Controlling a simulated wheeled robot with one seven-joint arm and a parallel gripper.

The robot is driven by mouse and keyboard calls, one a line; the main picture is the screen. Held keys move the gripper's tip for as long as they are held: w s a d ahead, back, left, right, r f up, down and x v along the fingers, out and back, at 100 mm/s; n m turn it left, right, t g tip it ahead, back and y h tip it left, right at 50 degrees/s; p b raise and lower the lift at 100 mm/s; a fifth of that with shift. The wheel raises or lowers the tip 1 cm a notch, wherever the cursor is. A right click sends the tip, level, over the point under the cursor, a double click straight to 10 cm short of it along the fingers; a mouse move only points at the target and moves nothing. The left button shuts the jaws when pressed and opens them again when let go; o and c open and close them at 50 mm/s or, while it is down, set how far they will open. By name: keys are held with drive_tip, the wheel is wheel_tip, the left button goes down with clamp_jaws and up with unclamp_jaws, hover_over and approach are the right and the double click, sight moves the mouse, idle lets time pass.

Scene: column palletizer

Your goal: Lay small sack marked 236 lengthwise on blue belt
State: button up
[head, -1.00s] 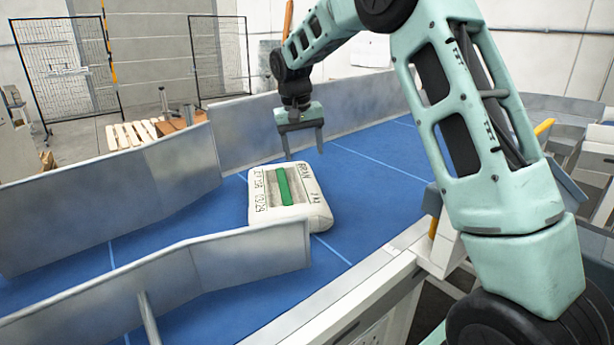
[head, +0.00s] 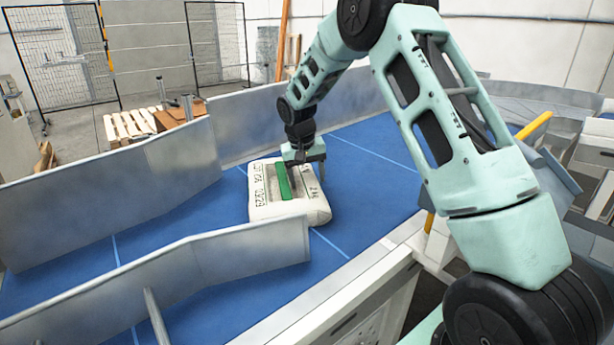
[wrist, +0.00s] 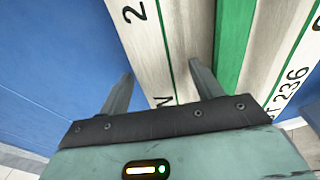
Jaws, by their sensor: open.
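A small off-white sack (head: 290,212) with a green stripe and black print lies flat on the blue belt (head: 180,225), close to the end of the near metal guide. In the wrist view the sack (wrist: 180,50) fills the middle and right, with print that looks like 236 at the right. My gripper (head: 305,170) is open over the sack's far right end, pointing down. In the wrist view its two fingers (wrist: 162,85) are spread over the sack, the left one near its edge with the belt. Whether they touch it I cannot tell.
Metal guide walls flank the belt: a near one (head: 230,268), a left one (head: 110,205) and a far one (head: 250,120). Bare belt lies right of the sack. A wooden pallet (head: 130,124) stands on the floor behind.

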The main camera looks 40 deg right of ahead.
clamp_jaws()
drive_tip(key=c, duration=0.7)
unclamp_jaws()
drive_tip(key=shift+c, duration=0.2)
drive_tip(key=c, duration=0.3)
drive_tip(key=shift+d+r+p, duration=0.15)
drive_tip(key=shift+d+p, duration=0.25)
drive_tip(key=shift+d, duration=1.35)
drive_tip(key=shift+d+r+p, duration=0.15)
drive_tip(key=shift+d+p, duration=0.25)
drive_tip(key=shift+d, duration=1.3)
drive_tip(key=shift+d+r+p, duration=0.15)
drive_tip(key=shift+d+p, duration=0.25)
drive_tip(key=shift+d, duration=1.35)
drive_tip(key=m, duration=0.3)
drive_tip(key=shift+m+g+p, duration=0.3)
drive_tip(key=shift+m, duration=1.1)
